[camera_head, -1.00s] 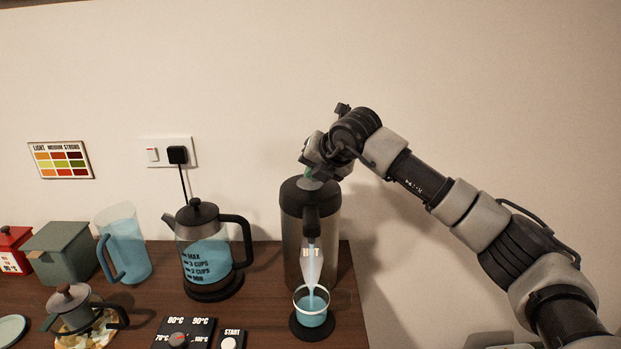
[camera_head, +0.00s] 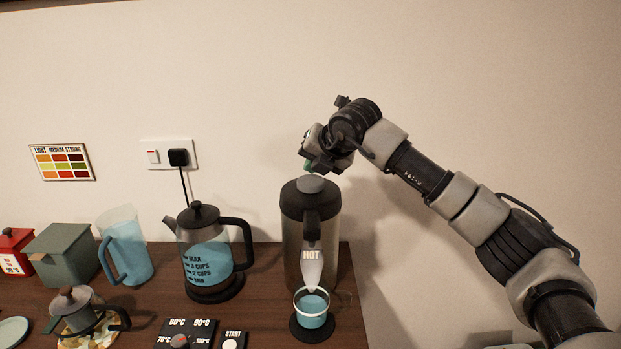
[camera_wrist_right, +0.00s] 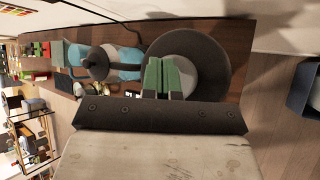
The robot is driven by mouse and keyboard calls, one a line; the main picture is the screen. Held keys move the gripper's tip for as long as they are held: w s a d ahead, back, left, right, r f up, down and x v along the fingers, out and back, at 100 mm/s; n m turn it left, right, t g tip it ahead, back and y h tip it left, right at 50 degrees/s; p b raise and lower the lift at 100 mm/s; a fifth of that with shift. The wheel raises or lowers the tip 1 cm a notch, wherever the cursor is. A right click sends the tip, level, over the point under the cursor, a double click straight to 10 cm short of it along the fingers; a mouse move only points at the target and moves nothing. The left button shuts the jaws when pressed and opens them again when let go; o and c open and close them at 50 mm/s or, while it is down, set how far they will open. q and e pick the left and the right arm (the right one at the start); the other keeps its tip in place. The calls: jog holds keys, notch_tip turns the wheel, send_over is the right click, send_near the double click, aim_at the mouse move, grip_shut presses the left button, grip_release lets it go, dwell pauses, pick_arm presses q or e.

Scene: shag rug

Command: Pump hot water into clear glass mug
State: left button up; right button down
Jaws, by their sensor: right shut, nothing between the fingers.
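The pump dispenser (camera_head: 294,240), a metal flask with a dark top and a HOT label, stands at the right end of the counter. Its round grey pump button (camera_head: 311,184) is on top; it also shows in the right wrist view (camera_wrist_right: 188,70). The clear glass mug (camera_head: 312,306) sits upright on a black round base under the spout and holds blue water. No stream shows between spout and mug. My right gripper (camera_head: 308,167) is shut and empty, just above the button; its green fingertips (camera_wrist_right: 162,77) show over it in the right wrist view. My left gripper is not in view.
A glass kettle (camera_head: 206,255) with blue water stands left of the dispenser. Further left are a blue pitcher (camera_head: 126,250), a green box (camera_head: 66,255) and a small pot (camera_head: 80,310). A control panel (camera_head: 185,334) is at the front. The wall is close behind.

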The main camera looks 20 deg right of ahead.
aim_at(313, 180)
jog(key=shift+r, duration=0.15)
jog(key=shift+r+p, duration=1.35)
jog(key=shift+r, duration=1.1)
jog(key=shift+f, duration=0.1)
